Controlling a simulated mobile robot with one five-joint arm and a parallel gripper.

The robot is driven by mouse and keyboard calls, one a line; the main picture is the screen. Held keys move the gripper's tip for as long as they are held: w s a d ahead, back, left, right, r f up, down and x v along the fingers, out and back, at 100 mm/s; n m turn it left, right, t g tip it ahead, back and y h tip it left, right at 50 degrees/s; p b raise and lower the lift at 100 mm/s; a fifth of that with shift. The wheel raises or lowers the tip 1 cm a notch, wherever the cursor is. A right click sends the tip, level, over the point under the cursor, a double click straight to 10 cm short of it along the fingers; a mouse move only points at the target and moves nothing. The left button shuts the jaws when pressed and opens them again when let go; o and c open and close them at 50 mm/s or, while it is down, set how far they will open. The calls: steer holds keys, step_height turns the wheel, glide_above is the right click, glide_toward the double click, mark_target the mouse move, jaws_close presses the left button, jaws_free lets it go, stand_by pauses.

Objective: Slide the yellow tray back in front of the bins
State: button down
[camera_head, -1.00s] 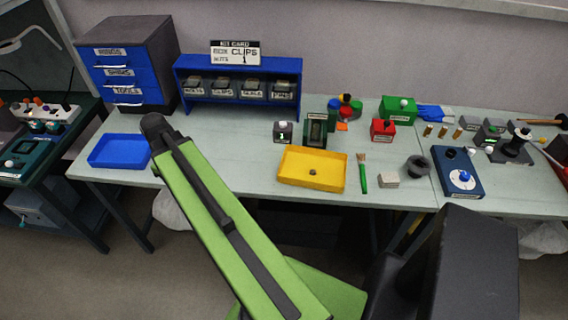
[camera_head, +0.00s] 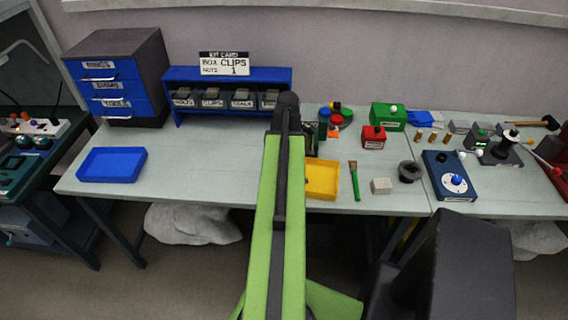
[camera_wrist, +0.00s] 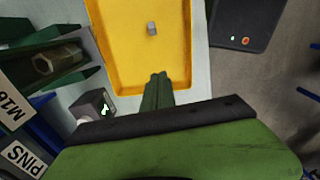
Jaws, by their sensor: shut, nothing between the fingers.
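The yellow tray (camera_head: 323,182) lies on the table, right of and nearer than the blue bin rack (camera_head: 232,76). My arm hides its left part in the head view. In the wrist view the yellow tray (camera_wrist: 120,45) fills the top middle, with a small grey piece (camera_wrist: 152,28) in it. My gripper (camera_wrist: 158,78) is shut and empty, its fingertips at the tray's rim; I cannot tell whether they touch it. In the head view my arm hides the gripper.
A green holder with a nut (camera_wrist: 45,65) and a small dark box with a green light (camera_wrist: 95,104) stand beside the tray. A brush (camera_head: 355,182) and grey block (camera_head: 381,186) lie to its right. A blue tray (camera_head: 112,177) is far left; the table before the rack is clear.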

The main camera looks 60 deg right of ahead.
step_height(320, 180, down, 10)
steer(key=b, duration=0.8)
steer(key=shift+r, duration=0.25)
steer(key=w, duration=0.1)
steer(key=w+a, duration=0.1)
steer(key=w+r, duration=0.1)
steer(key=w, duration=0.1)
steer(key=shift+a+r+p, duration=0.1)
steer(key=shift+a+p, duration=0.1)
steer(key=shift+p, duration=0.2)
steer(key=shift+s, duration=0.1)
steer(key=shift+d, duration=0.1)
